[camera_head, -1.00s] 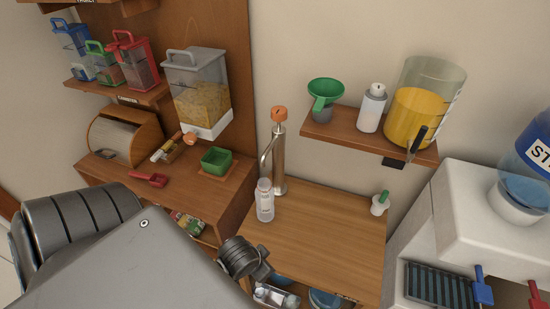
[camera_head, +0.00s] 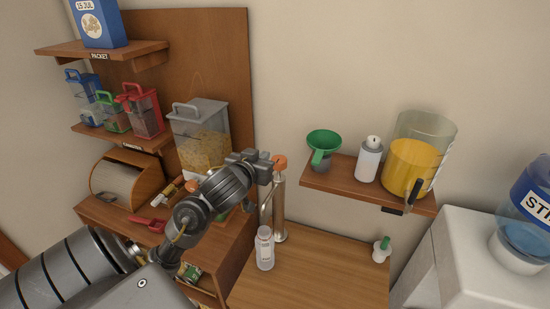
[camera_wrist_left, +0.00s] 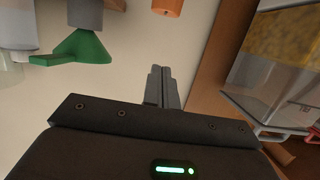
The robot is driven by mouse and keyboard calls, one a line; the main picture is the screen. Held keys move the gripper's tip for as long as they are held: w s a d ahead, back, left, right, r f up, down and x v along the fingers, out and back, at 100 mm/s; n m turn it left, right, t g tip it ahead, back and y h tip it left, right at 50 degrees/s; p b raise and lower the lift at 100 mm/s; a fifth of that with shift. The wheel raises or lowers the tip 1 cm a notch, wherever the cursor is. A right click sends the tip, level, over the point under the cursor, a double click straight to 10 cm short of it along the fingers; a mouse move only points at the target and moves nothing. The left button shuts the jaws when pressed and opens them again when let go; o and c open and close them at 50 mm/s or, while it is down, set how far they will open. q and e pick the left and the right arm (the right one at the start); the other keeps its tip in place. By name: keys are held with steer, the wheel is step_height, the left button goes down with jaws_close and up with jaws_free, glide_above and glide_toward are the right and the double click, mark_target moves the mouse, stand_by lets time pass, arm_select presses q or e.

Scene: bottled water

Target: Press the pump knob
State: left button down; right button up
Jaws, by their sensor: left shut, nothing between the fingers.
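The pump is a metal column (camera_head: 280,205) with a spout and an orange knob (camera_head: 280,162) on top, standing at the back of the wooden counter. My left gripper (camera_head: 265,168) is shut and empty, close to the left of the knob in the head view; whether they touch cannot be told there. In the left wrist view, the shut fingers (camera_wrist_left: 162,86) point toward the orange knob (camera_wrist_left: 167,6) at the top edge, with a gap between them in the picture. A clear bottle with a white label (camera_head: 265,250) stands upright by the spout. My right gripper is not in view.
A wall shelf (camera_head: 325,180) right of the pump holds a green funnel (camera_head: 323,143), a white bottle (camera_head: 369,160) and a jug of yellow liquid (camera_head: 408,168). A clear dispenser (camera_head: 200,135) stands behind my left arm. The counter (camera_head: 320,275) right of the bottle is mostly clear.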

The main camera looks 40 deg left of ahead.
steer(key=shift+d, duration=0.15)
arm_select(q)
steer(key=b, duration=0.1)
glide_above(276, 158)
steer(key=s+d, duration=0.2)
steer(key=s, duration=0.1)
step_height(276, 158, down, 2)
steer(key=f, duration=0.2)
steer(key=w+f+p, duration=0.1)
steer(key=shift+a+f, duration=0.2)
steer(key=shift+a, duration=0.05)
steer(key=shift+s+d+f, duration=0.15)
steer(key=shift+f, duration=0.35)
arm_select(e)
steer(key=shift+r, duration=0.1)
